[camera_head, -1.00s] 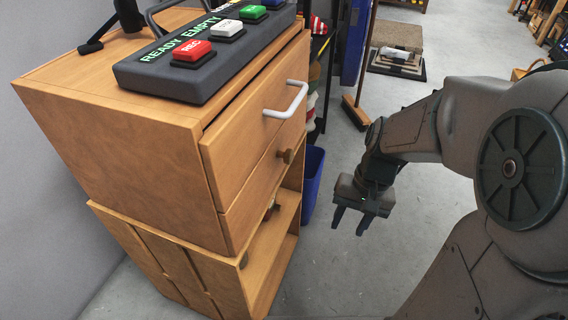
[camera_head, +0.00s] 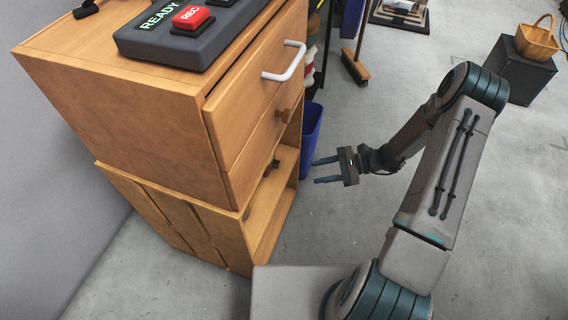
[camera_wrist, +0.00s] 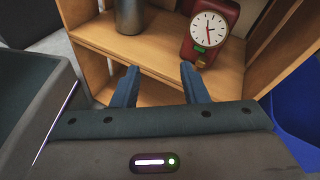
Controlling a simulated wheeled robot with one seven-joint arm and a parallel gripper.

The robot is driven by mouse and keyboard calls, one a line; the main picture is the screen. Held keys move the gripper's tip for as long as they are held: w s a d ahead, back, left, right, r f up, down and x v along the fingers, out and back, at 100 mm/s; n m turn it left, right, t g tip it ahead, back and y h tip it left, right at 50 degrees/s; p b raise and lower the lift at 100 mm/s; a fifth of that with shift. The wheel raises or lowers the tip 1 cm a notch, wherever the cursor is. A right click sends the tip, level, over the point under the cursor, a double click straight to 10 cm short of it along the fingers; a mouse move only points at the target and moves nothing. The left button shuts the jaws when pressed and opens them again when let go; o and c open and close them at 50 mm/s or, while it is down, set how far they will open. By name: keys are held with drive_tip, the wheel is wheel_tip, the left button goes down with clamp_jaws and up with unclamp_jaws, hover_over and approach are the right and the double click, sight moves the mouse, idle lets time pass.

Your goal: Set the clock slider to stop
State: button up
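In the wrist view a red clock (camera_wrist: 213,30) with a white round face stands on a wooden shelf (camera_wrist: 150,62), right of centre. A small green piece (camera_wrist: 201,50) and an orange-tan piece (camera_wrist: 201,62) show below its face; I cannot read any marks on them. My gripper (camera_wrist: 159,72) is open and empty, with its two blue-grey fingers pointing toward the shelf, in front of and to the left of the clock. In the head view my gripper (camera_head: 318,171) is beside the cabinet's open lower part, fingers pointing left.
A grey metal cylinder (camera_wrist: 130,14) stands on the shelf left of the clock. The wooden cabinet (camera_head: 130,110) has a drawer with a white handle (camera_head: 286,64) above. A blue bin (camera_head: 311,138) stands close behind my gripper. The floor on the right is mostly open.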

sight(284, 170)
wheel_tip(284, 170, down, 8)
drive_tip(key=w+d+m+t+y+p, duration=0.1)
drive_tip(key=w+m+t+y, duration=0.15)
drive_tip(key=m+t, duration=0.45)
drive_tip(key=b+x, duration=0.3)
drive_tip(key=x, duration=1)
drive_tip(key=shift+w+a+f, duration=0.15)
drive_tip(key=shift+w+a, duration=0.1)
drive_tip(key=shift+w, duration=0.05)
